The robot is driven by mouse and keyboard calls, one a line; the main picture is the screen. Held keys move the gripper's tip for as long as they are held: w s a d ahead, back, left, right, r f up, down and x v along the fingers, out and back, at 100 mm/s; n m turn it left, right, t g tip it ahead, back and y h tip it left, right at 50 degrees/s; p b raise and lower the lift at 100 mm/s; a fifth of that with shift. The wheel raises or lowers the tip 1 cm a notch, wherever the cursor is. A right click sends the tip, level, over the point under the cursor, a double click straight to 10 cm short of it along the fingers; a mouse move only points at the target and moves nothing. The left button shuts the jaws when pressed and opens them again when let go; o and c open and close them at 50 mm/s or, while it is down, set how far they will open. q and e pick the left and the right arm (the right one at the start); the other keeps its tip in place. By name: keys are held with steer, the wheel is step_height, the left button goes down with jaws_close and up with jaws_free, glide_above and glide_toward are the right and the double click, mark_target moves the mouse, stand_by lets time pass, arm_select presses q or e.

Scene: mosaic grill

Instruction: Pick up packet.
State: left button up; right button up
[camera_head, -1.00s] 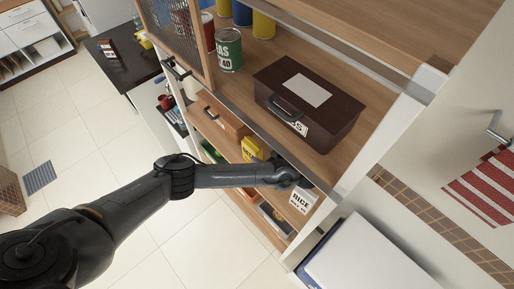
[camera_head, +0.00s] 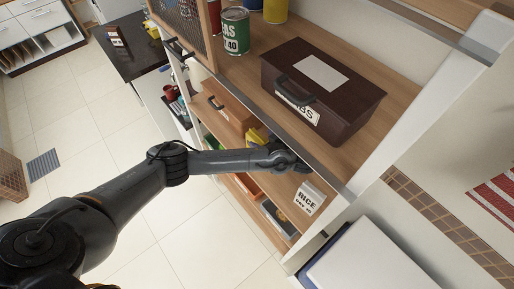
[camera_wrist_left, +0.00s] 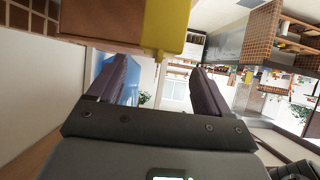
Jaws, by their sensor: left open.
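A yellow packet (camera_head: 257,134) stands on the shelf below the top board in the head view, partly hidden by my left arm. A yellow thing (camera_wrist_left: 166,24), probably this packet, hangs into the top of the left wrist view, ahead of the fingers. A white packet marked RICE (camera_head: 309,198) stands on the same shelf, nearer the front right.
A dark brown box with a handle (camera_head: 320,90) and a green can (camera_head: 236,32) stand on the board above. A brown drawer-like box (camera_head: 226,112) sits left of the yellow packet. A white post (camera_head: 420,120) bounds the shelf at right.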

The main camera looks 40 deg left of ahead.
mark_target(258, 136)
arm_select(q)
steer(key=shift+w+a+f+b, duration=0.1)
steer(key=shift+a+f+b, duration=0.15)
steer(key=shift+f+b, duration=0.2)
steer(key=shift+a+f+b, duration=0.2)
steer(key=shift+a+b, duration=0.1)
steer(key=shift+b, duration=0.15)
steer(key=x, duration=0.1)
steer(key=p+x, duration=0.1)
steer(key=shift+w+a+r, duration=0.1)
steer(key=shift+w+a, duration=0.1)
steer(key=shift+a, duration=0.25)
steer(key=shift+a+f, duration=0.25)
steer(key=shift+a, duration=0.05)
steer(key=shift+w, duration=0.1)
jaws_close()
